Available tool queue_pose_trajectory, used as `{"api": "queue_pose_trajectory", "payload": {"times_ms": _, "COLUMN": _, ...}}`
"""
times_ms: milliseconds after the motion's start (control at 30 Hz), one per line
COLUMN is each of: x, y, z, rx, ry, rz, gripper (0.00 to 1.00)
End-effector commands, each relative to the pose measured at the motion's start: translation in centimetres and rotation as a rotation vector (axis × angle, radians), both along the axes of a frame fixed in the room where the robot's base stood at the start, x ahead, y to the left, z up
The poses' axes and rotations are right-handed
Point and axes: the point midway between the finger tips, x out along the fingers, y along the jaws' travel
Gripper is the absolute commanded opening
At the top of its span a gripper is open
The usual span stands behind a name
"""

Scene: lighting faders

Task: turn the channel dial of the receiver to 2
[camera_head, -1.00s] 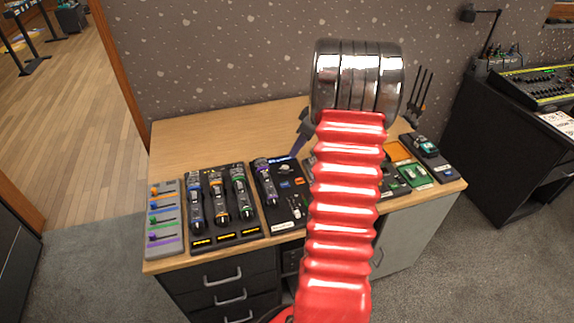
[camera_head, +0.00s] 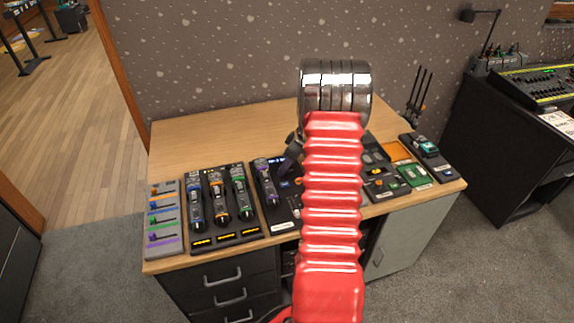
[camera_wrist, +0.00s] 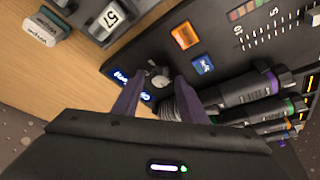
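The receiver (camera_head: 285,212) is a dark panel near the middle of the desk, partly hidden by my arm in the head view. In the wrist view its panel (camera_wrist: 222,75) shows a lit blue display, an orange button (camera_wrist: 185,35), a blue button (camera_wrist: 202,64) and a slider scale. Its channel dial (camera_wrist: 158,77) is a small grey knob with a light top. My gripper (camera_wrist: 159,80) is open, with its purple fingers on either side of the dial. Whether they touch it, I cannot tell.
A purple-banded microphone (camera_head: 265,184) lies on the receiver's left side. Further left are a dock with several microphones (camera_head: 218,200) and a grey fader panel (camera_head: 164,222). Right of my arm are a green module (camera_head: 413,176) and other devices. The desk's back left (camera_head: 205,135) is clear.

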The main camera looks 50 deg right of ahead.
Motion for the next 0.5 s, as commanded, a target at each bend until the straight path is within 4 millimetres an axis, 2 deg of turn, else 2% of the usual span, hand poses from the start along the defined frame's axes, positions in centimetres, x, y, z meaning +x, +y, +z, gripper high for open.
{"api": "queue_pose_trajectory", "payload": {"times_ms": 167, "x": 0.01, "y": 0.0, "z": 0.01, "rx": 0.0, "ry": 0.0, "rz": 0.0, "gripper": 0.39}}
{"api": "queue_pose_trajectory", "payload": {"times_ms": 500, "x": -0.01, "y": 0.0, "z": 0.02, "rx": 0.0, "ry": 0.0, "rz": 0.0, "gripper": 0.15}}
